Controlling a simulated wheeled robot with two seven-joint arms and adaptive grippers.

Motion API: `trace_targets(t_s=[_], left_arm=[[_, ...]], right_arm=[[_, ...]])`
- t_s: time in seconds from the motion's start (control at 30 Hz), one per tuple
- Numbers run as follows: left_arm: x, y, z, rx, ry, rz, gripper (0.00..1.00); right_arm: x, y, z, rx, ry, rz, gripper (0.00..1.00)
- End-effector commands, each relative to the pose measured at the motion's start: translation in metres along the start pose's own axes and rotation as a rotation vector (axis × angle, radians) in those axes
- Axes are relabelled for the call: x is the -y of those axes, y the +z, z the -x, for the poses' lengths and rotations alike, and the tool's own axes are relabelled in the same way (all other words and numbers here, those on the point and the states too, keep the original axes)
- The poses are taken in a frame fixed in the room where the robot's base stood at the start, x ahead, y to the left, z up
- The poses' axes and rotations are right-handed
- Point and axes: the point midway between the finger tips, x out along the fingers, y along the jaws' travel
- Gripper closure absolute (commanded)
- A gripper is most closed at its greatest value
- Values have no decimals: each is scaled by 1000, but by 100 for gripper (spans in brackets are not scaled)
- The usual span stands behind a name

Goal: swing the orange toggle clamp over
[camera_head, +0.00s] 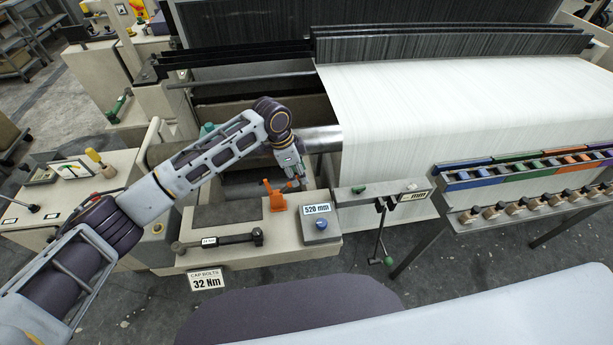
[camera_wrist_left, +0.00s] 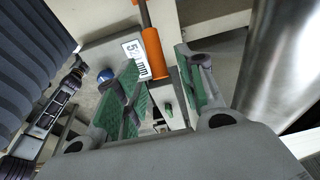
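The orange toggle clamp (camera_head: 276,199) stands on the loom's front ledge in the head view, beside the 520 mm label. My left gripper (camera_head: 295,179) is just to the right of it and behind it, pointing down. In the left wrist view, the clamp's orange handle (camera_wrist_left: 154,54) shows between the fingertips of my left gripper (camera_wrist_left: 158,70), seemingly beyond them. The green-padded fingers are apart, and no grip on the handle shows. Whether a finger touches the handle cannot be told. My right gripper is not in view.
A blue knob (camera_head: 321,224) sits right of the clamp, below the 520 mm label (camera_head: 316,209). A black torque wrench (camera_head: 232,239) lies at the ledge's front. A silver roller (camera_head: 320,139) and white fabric (camera_head: 440,105) are close behind and right.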

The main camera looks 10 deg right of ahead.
Motion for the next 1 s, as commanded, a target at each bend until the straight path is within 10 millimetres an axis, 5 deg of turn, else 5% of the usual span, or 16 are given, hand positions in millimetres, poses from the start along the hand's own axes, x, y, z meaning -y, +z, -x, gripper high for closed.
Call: trace_targets(t_s=[0.47,1.0], left_arm=[[0,-6,25,0,1,0,62],[0,-14,54,0,0,0,62]], right_arm=[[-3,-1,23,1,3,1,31],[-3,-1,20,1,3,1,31]])
